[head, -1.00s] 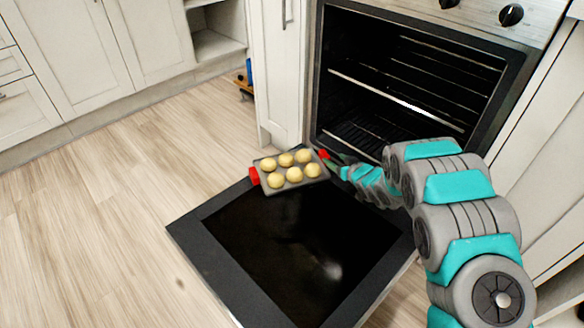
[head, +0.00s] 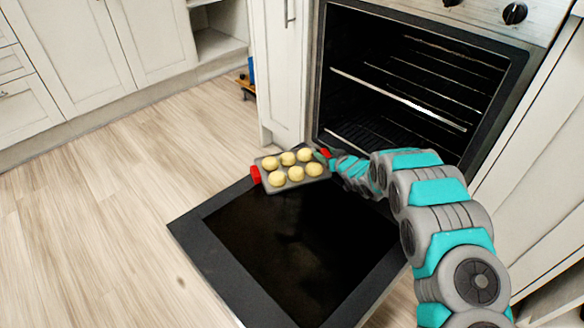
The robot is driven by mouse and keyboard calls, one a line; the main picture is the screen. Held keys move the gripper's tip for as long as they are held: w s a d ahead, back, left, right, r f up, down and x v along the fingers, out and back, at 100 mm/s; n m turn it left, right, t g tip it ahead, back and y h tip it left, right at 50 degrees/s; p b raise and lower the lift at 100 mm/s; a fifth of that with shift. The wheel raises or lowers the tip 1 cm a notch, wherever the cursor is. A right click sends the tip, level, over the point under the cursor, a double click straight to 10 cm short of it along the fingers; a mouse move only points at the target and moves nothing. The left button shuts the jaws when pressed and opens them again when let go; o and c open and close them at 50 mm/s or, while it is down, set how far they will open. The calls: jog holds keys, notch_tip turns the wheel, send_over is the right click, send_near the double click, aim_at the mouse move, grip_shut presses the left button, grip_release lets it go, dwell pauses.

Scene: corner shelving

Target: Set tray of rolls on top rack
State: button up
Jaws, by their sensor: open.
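The tray of rolls (head: 285,186) is grey with red handles at its two ends and several pale yellow rolls. It sits at the far left edge of the lowered oven door, near the oven's mouth. My gripper (head: 325,157) is open at the tray's right end, by the right red handle. The gripper partly covers that handle, and I cannot tell whether they touch. The oven (head: 326,100) is open, with a top rack (head: 430,77), a middle rack (head: 400,100) and a lower rack (head: 350,143) inside, all empty as far as I see.
The oven door (head: 300,255) lies lowered in front of the oven. White cabinets (head: 283,70) flank the oven. The wooden floor (head: 90,220) to the left is clear. A small blue and orange item (head: 246,85) stands by an open shelf at the back.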

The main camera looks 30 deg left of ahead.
grip_shut()
dwell(0.4)
jog(key=shift+r, duration=0.1)
dwell(0.8)
